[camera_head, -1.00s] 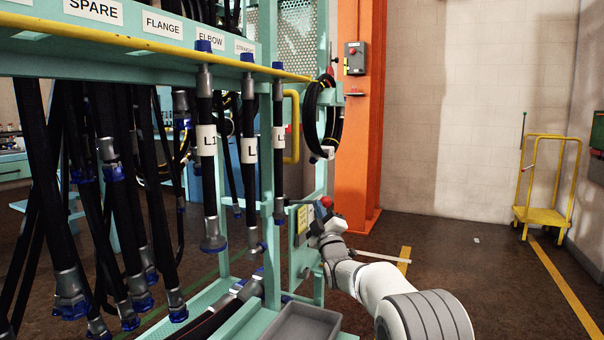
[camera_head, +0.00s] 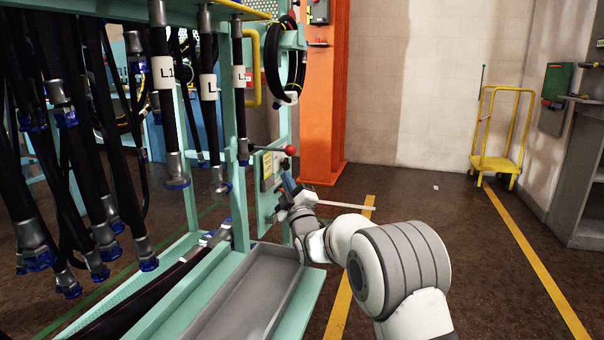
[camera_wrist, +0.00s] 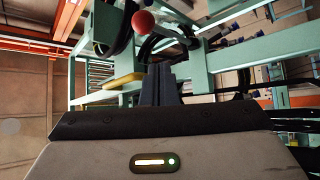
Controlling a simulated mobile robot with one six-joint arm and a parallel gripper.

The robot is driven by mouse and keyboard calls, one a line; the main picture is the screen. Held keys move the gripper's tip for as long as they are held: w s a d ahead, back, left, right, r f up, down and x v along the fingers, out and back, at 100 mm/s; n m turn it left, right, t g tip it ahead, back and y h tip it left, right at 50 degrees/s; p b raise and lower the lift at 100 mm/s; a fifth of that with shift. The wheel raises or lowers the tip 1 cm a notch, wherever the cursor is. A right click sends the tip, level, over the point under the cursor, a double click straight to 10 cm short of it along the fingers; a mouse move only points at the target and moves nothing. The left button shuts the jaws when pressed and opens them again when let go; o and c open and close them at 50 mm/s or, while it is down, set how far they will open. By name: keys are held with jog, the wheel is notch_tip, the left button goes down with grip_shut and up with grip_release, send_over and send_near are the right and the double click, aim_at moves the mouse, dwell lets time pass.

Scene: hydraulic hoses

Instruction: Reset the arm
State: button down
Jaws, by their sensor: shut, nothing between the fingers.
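My gripper (camera_wrist: 160,84) is shut and empty in the wrist view, its dark fingers together and pointing up at the rack. In the head view my gripper (camera_head: 287,180) is at the end of my arm, beside the right end of the teal hose rack (camera_head: 240,120). It is close to a small panel with a red ball knob (camera_head: 290,150). The red knob also shows in the wrist view (camera_wrist: 143,21), above and left of the fingers. I cannot tell whether the gripper touches the panel. My white and grey arm reaches in from the lower right.
Black hoses hang from the rack, including the one labelled L1 (camera_head: 163,72). A grey tray (camera_head: 293,272) lies on the rack's lower shelf. An orange column (camera_head: 325,95) stands behind. A yellow cart (camera_head: 495,165) stands far right. The floor between is open.

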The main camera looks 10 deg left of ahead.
jog(key=s+d+r+m+g+h+p, duration=0.3)
jog(key=s+d+r+m+h+p, duration=0.15)
jog(key=d+r+p, duration=0.5)
jog(key=s+d+r+m+g+h+p, duration=0.4)
jog(key=d+r+p, duration=0.3)
jog(key=d+p, duration=0.4)
jog(key=s+d+r+m+g+h+p, duration=0.1)
jog(key=s+d+p, duration=0.4)
jog(key=s, duration=0.7)
jog(key=s+d+r+m+g+h+p, duration=0.2)
jog(key=s+d+r+m+g+p, duration=0.2)
jog(key=s+p, duration=0.4)
jog(key=s+d+r+m+g+h+p, duration=0.1)
jog(key=s+d+m+g+p, duration=0.3)
jog(key=s+d, duration=0.4)
jog(key=s+r+g+p, duration=0.1)
jog(key=s+p, duration=0.1)
jog(key=s, duration=0.5)
jog(key=shift+s+r+m, duration=0.3)
jog(key=shift+s+m, duration=0.05)
jog(key=shift+h, duration=0.25)
